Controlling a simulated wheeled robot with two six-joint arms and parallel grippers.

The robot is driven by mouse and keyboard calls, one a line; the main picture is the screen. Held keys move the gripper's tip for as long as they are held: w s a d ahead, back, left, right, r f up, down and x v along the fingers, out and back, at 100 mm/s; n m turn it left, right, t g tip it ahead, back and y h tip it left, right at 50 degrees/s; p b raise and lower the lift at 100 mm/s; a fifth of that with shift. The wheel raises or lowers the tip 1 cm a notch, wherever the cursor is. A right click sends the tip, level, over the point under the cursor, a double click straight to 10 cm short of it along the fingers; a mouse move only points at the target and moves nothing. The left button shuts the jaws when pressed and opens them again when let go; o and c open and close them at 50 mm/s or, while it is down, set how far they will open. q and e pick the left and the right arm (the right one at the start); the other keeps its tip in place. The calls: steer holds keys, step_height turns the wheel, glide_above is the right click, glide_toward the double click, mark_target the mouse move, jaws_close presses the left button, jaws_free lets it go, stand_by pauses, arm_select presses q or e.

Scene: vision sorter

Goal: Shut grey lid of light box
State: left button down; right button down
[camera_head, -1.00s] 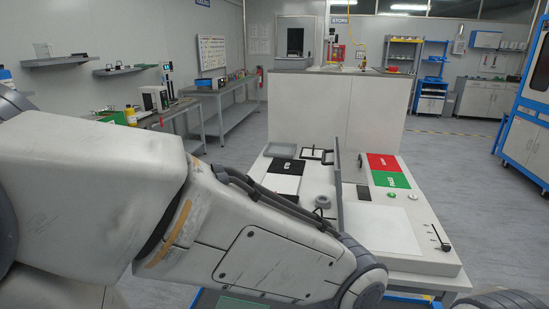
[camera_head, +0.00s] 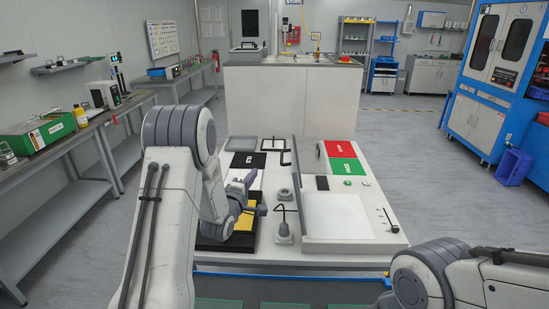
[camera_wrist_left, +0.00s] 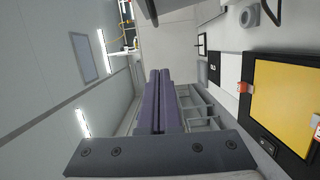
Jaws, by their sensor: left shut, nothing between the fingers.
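The light box (camera_head: 352,243) is the low white unit on the right half of the bench, with a pale flat panel (camera_head: 338,216) on top. Its grey lid (camera_head: 297,190) stands upright along the panel's left side, seen almost edge-on, so the panel is uncovered. My left gripper (camera_head: 262,210) is left of the lid, over the yellow and black tray, apart from the lid. In the left wrist view its two fingers (camera_wrist_left: 159,74) lie together with nothing between them. My right arm shows at the lower right; its gripper is out of view.
The yellow and black tray (camera_head: 212,243) lies under my left gripper. A grey ring (camera_head: 284,194) and a small grey device with a cable (camera_head: 284,239) stand between tray and lid. A red pad (camera_head: 340,149) and green pad (camera_head: 347,172) lie behind the panel.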

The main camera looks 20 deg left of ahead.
arm_select(q)
steer(key=w+d+p, duration=0.3)
steer(key=w+p, duration=0.3)
steer(key=w, duration=0.5)
steer(key=shift+d, duration=0.15)
